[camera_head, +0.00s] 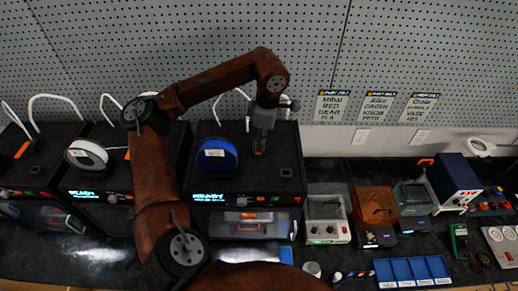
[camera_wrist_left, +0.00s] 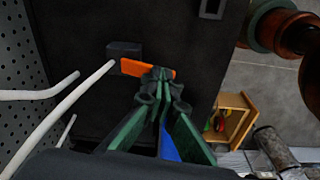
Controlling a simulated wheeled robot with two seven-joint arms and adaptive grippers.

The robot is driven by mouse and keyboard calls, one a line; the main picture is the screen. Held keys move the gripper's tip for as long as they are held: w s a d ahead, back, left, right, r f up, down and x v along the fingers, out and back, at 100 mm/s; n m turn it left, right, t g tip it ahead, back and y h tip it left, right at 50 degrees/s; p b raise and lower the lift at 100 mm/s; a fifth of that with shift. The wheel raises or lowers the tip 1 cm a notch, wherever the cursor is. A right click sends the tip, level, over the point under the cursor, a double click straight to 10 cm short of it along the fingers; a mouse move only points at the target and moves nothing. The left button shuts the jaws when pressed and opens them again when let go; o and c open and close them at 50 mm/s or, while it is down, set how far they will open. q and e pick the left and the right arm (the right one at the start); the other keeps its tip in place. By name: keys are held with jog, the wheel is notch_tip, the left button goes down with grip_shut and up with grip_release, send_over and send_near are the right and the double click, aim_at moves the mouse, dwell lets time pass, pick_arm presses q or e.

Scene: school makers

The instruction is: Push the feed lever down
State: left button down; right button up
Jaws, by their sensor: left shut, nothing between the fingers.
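The orange feed lever (camera_wrist_left: 134,67) sticks out from a small dark block (camera_wrist_left: 124,50) on top of the black printer in the left wrist view. My left gripper (camera_wrist_left: 159,76) is shut and empty, its green fingers together at the lever's free end. They overlap the lever's end in this view, and I cannot tell whether they touch it. In the head view, my left gripper (camera_head: 261,146) points down over the top of the right-hand printer (camera_head: 222,183), right of the blue spool (camera_head: 217,154). It hides most of the lever there. My right gripper is not in view.
Two more printers stand to the left; a white spool (camera_head: 87,154) sits on one. White tubes (camera_wrist_left: 70,102) rise behind the printer near my gripper. A pegboard wall (camera_head: 420,45) is at the back. Small devices and a blue tray (camera_head: 412,271) are on the bench to the right.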

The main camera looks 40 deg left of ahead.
pick_arm(q)
jog(key=shift+f+b, duration=0.3)
jog(key=shift+f, duration=0.55)
jog(key=shift+w+r, duration=0.1)
jog(key=shift+r, duration=0.05)
jog(key=shift+d+r+p, duration=0.2)
jog(key=shift+d+p, duration=0.15)
jog(key=shift+p, duration=0.15)
jog(key=shift+w+d+r+p, duration=0.4)
jog(key=shift+w+d+p, duration=0.25)
jog(key=shift+d, duration=0.2)
jog(key=shift+w+d, duration=0.1)
jog(key=shift+d, duration=0.05)
jog(key=shift+f, duration=0.15)
